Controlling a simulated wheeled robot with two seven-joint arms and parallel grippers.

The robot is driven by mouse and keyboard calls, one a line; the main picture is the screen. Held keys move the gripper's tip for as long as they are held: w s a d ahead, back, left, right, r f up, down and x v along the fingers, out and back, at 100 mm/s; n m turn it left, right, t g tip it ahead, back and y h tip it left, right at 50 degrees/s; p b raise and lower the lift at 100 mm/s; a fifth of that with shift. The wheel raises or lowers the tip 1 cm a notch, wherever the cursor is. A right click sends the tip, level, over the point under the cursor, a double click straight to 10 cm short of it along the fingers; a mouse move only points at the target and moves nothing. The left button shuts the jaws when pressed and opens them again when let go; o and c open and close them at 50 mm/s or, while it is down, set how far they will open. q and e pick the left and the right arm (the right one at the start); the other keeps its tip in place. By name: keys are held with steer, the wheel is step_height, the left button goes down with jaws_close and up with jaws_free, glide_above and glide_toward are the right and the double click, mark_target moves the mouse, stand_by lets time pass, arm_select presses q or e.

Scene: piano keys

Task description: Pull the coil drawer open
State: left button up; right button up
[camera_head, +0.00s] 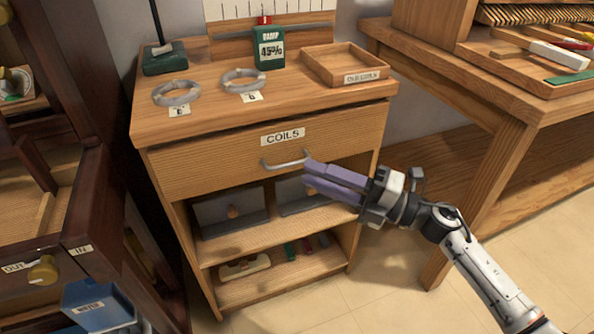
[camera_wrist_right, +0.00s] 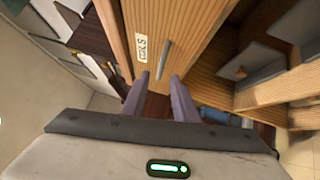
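The coil drawer (camera_head: 215,166) is the wide wooden front labelled COILS under the cabinet top, and it looks closed. Its silver bar handle (camera_head: 285,163) is at the middle of the front. In the right wrist view the handle (camera_wrist_right: 164,60) lies just beyond the fingertips, roughly in line with the gap between them. My right gripper (camera_head: 308,178) has purple fingers, spread apart and empty, close to the right end of the handle. It also shows in the right wrist view (camera_wrist_right: 160,84). I cannot tell whether a fingertip touches the handle. My left gripper is not in view.
On the cabinet top (camera_head: 212,122) are two grey coils (camera_head: 176,93), (camera_head: 244,79), a green box (camera_head: 269,48) and a wooden tray (camera_head: 345,65). Open shelves (camera_head: 285,227) are below the drawer. A dark cabinet (camera_head: 85,215) stands left, a wooden bench (camera_head: 470,90) right.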

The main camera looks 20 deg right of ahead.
mark_target(297, 168)
steer(key=shift+x, duration=2.35)
jaws_close()
